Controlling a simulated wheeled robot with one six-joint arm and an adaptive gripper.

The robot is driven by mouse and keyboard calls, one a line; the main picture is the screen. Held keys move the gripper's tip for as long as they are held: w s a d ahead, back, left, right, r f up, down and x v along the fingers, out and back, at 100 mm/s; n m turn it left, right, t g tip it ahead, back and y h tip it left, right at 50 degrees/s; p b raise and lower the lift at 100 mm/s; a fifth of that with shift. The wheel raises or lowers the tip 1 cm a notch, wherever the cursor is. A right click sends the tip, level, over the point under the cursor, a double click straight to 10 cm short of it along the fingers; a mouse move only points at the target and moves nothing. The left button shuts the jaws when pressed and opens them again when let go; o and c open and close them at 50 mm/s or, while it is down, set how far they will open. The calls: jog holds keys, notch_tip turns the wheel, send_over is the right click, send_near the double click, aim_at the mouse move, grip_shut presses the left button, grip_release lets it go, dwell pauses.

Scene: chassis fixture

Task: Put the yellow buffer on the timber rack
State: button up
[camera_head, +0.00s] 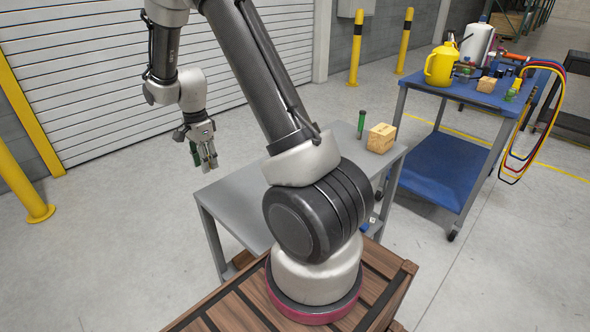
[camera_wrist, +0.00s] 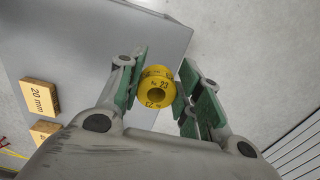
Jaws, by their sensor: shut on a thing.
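The yellow buffer (camera_wrist: 157,76), a round piece with a dark centre hole and the number 23 on it, is between the green-padded fingers in the wrist view. My gripper (camera_wrist: 158,92) is shut on it. In the head view my gripper (camera_head: 206,164) hangs fingers down, in the air left of the grey table; the buffer cannot be made out there. I cannot identify the timber rack with certainty. A slatted wooden structure (camera_head: 388,284) shows under the arm's base, but I cannot tell whether it is that rack.
A grey table (camera_head: 232,206) stands behind the arm's base, partly hidden by it. It bears a wooden block (camera_head: 381,138) and a green cylinder (camera_head: 361,122). The wrist view shows a block marked 20 mm (camera_wrist: 40,97) and another block (camera_wrist: 44,131). A blue cart (camera_head: 436,166) stands right.

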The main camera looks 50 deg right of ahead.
aim_at(213, 193)
notch_tip(213, 193, down, 10)
jog(key=shift+d, duration=0.1)
dwell(0.4)
jog(key=shift+f, duration=0.15)
jog(key=o, duration=1)
jog(key=shift+c, duration=0.2)
